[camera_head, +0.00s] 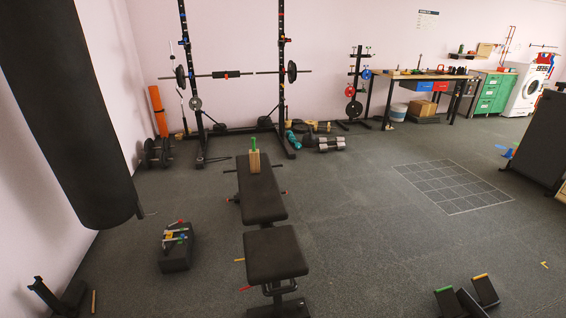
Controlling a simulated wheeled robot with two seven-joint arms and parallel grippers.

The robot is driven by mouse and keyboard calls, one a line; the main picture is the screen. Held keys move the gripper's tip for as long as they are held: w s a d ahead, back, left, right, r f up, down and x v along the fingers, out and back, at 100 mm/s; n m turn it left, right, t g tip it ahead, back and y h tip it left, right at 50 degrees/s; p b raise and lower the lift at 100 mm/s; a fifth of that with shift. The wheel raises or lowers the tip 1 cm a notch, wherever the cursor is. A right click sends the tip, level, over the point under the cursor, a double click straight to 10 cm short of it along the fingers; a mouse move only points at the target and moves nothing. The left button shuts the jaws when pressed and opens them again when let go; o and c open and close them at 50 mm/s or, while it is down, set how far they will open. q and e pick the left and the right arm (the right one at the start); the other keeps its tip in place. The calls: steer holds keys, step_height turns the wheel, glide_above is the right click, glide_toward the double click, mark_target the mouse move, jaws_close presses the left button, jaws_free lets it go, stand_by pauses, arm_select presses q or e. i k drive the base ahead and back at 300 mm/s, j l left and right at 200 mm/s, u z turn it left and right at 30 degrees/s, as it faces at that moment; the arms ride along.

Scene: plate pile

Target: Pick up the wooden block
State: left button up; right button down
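The wooden block (254,160) is a small, light tan upright block in the head view. It stands near the far end of the long pad of a black weight bench (262,198). A small green piece (253,144) shows at its top; I cannot tell whether it rests on the block or stands behind it. I make out neither of my grippers in this view, and nothing is seen touching the block.
A black box with coloured bars (174,255) lies left of the bench. Dark objects stand at the bottom left (72,295) and bottom right (487,292). A punching bag (65,110) hangs at left. A barbell rack (282,80) stands behind. Floor to the right is mostly clear.

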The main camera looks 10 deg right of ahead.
mark_target(254, 157)
steer(key=i+l+u, duration=0.1)
steer(key=i+l, duration=0.25)
steer(key=i, duration=0.2)
steer(key=i+l+u, duration=0.1)
steer(key=i+l, duration=0.25)
steer(key=i, duration=0.15)
steer(key=i+l+u, duration=0.1)
steer(key=l, duration=0.45)
steer(key=i+l+u, duration=0.15)
steer(key=l, duration=0.35)
steer(key=l+u, duration=0.1)
steer(key=l, duration=0.45)
steer(key=i, duration=0.05)
